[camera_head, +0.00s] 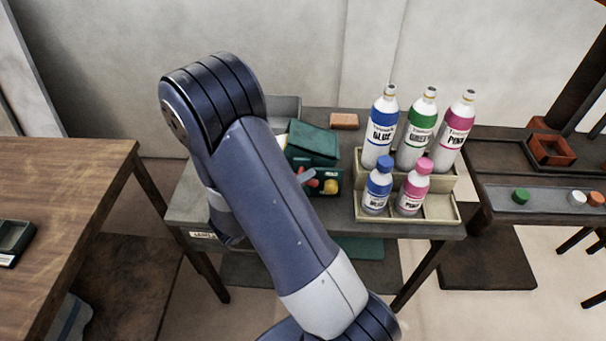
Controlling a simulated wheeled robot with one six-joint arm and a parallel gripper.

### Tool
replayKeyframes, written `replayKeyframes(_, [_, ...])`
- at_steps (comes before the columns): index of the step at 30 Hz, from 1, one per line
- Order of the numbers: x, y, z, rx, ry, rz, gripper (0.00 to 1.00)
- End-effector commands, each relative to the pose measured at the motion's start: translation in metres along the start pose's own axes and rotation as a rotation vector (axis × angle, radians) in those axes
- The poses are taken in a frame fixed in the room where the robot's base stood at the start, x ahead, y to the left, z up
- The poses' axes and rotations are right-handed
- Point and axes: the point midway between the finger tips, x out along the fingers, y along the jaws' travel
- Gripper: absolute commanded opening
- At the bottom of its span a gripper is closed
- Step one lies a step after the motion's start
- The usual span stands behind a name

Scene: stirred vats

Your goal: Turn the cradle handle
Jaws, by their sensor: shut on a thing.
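I cannot make out the cradle or its handle; my arm covers the left middle of the grey table (440,234). A short pale grey bar (306,175) shows at the arm's right edge, by a green box; I cannot tell what it belongs to. My gripper is hidden behind my own arm, so neither its jaws nor what is in them shows.
A green box (313,139) with red and yellow things sits beside my arm. A beige rack (446,207) holds several labelled bottles at the right. An orange-brown block (344,121) lies behind. A wooden table (60,190) stands left, a dark bench (500,160) right.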

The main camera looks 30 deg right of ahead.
Motion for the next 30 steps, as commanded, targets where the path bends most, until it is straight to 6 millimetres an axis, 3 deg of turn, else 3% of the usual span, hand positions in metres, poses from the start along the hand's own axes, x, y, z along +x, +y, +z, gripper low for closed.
replayKeyframes(30, [-0.001,0.005,0.0,0.683,0.183,0.627,0.0])
